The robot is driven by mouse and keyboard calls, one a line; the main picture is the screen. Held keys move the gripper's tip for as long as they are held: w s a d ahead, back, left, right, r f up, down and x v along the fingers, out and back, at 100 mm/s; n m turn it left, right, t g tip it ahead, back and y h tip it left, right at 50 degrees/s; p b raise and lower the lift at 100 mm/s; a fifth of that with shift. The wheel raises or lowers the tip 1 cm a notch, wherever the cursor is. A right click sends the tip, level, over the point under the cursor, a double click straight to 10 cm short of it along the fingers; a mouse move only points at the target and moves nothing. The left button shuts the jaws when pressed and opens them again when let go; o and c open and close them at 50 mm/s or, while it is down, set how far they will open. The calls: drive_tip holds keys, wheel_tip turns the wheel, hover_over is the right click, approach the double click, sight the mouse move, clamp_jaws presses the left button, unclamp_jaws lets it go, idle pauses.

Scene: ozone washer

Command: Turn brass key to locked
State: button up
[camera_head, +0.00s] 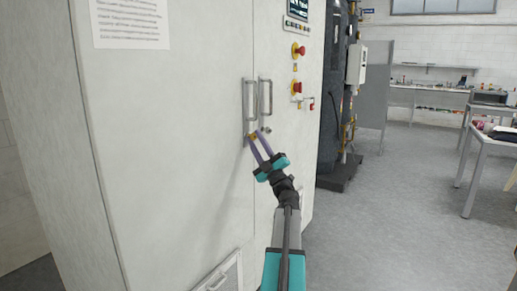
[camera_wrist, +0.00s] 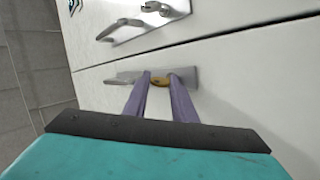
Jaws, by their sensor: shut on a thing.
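The brass key (camera_wrist: 160,82) sits at the cabinet door below the left door handle (camera_head: 250,104), on a small grey metal plate. My gripper (camera_head: 258,139) reaches up to it from below right in the head view. In the wrist view, the two purple fingers of my gripper (camera_wrist: 161,90) are shut on the key, one on each side. Only the key's rounded bow shows; its shaft and the lock slot are hidden. I cannot tell the key's turn angle for sure.
The white cabinet (camera_head: 180,160) has two doors with a second handle (camera_head: 265,97) just right of the seam. Red knobs (camera_head: 298,51) stick out on its right side. Open grey floor (camera_head: 400,220) lies to the right, with a table (camera_head: 485,145) beyond.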

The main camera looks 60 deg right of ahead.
drive_tip(key=shift+w+d+f+n+t+y+b, duration=0.15)
drive_tip(key=shift+n+t+y+b, duration=0.25)
drive_tip(key=shift+n+y+b, duration=0.6)
drive_tip(key=shift+a+f+n+t+y+b, duration=0.1)
drive_tip(key=shift+n+t+y+b, duration=0.35)
drive_tip(key=shift+n+y, duration=0.95)
drive_tip(key=shift+w+d+f+n+t+y+b, duration=0.15)
drive_tip(key=shift+n+t+y+b, duration=0.2)
drive_tip(key=shift+n+y+b, duration=0.8)
drive_tip(key=n+y, duration=0.2)
drive_tip(key=n, duration=0.1)
drive_tip(key=shift+s+r, duration=0.1)
drive_tip(key=shift+s, duration=0.05)
drive_tip(key=shift+a+r+n+y+b, duration=0.1)
drive_tip(key=shift+n+y+b, duration=0.25)
drive_tip(key=o, duration=0.8)
drive_tip(key=shift+c, duration=0.2)
drive_tip(key=shift+s, duration=0.15)
drive_tip(key=p+v, duration=0.2)
drive_tip(key=v, duration=1.1)
drive_tip(key=shift+f, duration=0.35)
drive_tip(key=shift+s, duration=0.15)
